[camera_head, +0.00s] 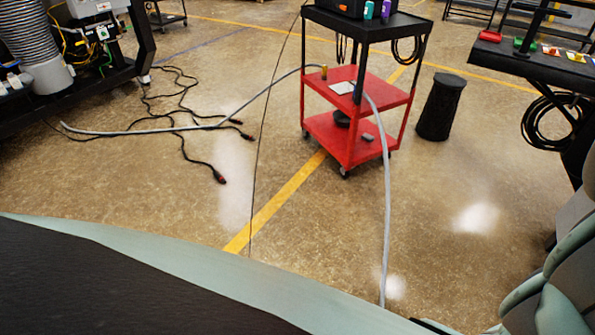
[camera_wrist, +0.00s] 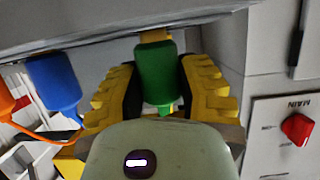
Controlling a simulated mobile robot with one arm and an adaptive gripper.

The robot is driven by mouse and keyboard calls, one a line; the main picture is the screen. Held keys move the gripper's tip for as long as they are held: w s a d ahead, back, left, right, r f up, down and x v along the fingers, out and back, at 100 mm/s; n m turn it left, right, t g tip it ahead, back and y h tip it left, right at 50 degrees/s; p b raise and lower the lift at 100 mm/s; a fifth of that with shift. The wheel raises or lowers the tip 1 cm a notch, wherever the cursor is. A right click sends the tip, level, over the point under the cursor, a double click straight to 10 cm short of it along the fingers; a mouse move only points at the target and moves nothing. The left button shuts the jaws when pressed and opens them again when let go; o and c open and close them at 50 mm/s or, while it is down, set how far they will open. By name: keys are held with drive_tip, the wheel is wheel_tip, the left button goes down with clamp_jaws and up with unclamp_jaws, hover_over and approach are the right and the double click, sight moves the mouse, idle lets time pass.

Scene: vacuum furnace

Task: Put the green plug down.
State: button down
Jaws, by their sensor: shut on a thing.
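In the wrist view, my gripper (camera_wrist: 160,68) has its two yellow ribbed fingers closed on either side of a green plug (camera_wrist: 158,80). The plug's far end has a brass-yellow part (camera_wrist: 154,36) beside the edge of a grey surface. I cannot tell whether that end touches the surface. A blue plug (camera_wrist: 53,82) and an orange plug (camera_wrist: 8,100) with a thin cable are to the left of my gripper, apart from it. My gripper is not visible in the head view.
A panel marked MAIN with a red switch (camera_wrist: 298,129) is close on the right. In the head view, a red cart (camera_head: 352,142) stands on open floor, with a black bin (camera_head: 440,106) beside it. Cables (camera_head: 185,130) lie left. A bench (camera_head: 548,66) with coloured items is right.

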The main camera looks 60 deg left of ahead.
drive_tip(key=shift+f+b, duration=0.4)
drive_tip(key=shift+b, duration=0.1)
drive_tip(key=c, duration=0.7)
unclamp_jaws()
drive_tip(key=shift+o, duration=0.2)
drive_tip(key=shift+r, duration=0.15)
